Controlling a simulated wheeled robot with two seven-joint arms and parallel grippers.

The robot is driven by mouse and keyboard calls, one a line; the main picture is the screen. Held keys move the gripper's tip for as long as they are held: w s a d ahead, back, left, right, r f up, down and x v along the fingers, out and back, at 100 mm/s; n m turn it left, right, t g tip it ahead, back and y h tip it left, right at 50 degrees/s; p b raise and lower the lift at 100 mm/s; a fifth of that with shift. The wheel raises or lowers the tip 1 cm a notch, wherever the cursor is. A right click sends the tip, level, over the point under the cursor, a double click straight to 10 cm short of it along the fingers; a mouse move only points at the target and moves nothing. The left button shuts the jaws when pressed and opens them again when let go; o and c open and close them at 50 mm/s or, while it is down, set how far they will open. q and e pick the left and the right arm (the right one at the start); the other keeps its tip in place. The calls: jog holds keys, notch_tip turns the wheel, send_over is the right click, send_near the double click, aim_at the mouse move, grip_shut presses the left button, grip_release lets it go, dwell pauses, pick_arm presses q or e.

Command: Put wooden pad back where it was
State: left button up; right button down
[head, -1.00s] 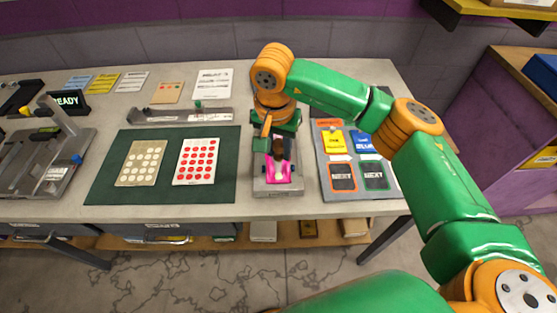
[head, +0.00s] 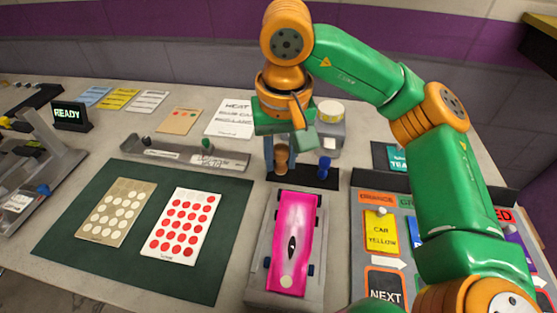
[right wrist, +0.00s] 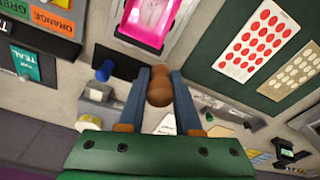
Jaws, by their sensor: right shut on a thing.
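The wooden pad (head: 281,157) is a small brown piece with a rounded, knob-like shape. It is between the fingers of my right gripper (head: 280,152), which is shut on it. In the right wrist view the pad (right wrist: 160,86) shows between the two blue-grey fingers. Its lower end is by a black strip (head: 303,180) behind the pink car; I cannot tell whether it touches the strip. A blue peg-like piece (head: 324,168) stands on the same strip, right of the pad. My left gripper is not in view.
The pink car (head: 293,240) sits on a grey block in front of the strip. A grey device (head: 328,130) with a round top stands behind. To the left is a green mat (head: 140,265) with dot cards; to the right is a board of coloured cards (head: 380,235).

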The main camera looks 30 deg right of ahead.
aim_at(284, 148)
jog(key=w+d+f, duration=0.1)
jog(key=w+f, duration=0.1)
jog(key=w+d+f+p, duration=0.1)
jog(key=w+d+f, duration=0.1)
jog(key=w+f, duration=0.1)
jog(key=w+d+f, duration=0.2)
jog(key=shift+w+f+p, duration=0.2)
jog(key=shift+w+p, duration=0.1)
jog(key=shift+w, duration=0.1)
notch_tip(284, 148, down, 4)
jog(key=shift+w+d+r+p, duration=0.15)
jog(key=shift+r+p, duration=0.05)
jog(key=shift+p, duration=0.45)
jog(key=shift+f, duration=0.15)
jog(key=shift+f+b, duration=0.2)
jog(key=shift+b, duration=0.1)
jog(key=c, duration=0.6)
grip_release()
jog(key=shift+r, duration=0.1)
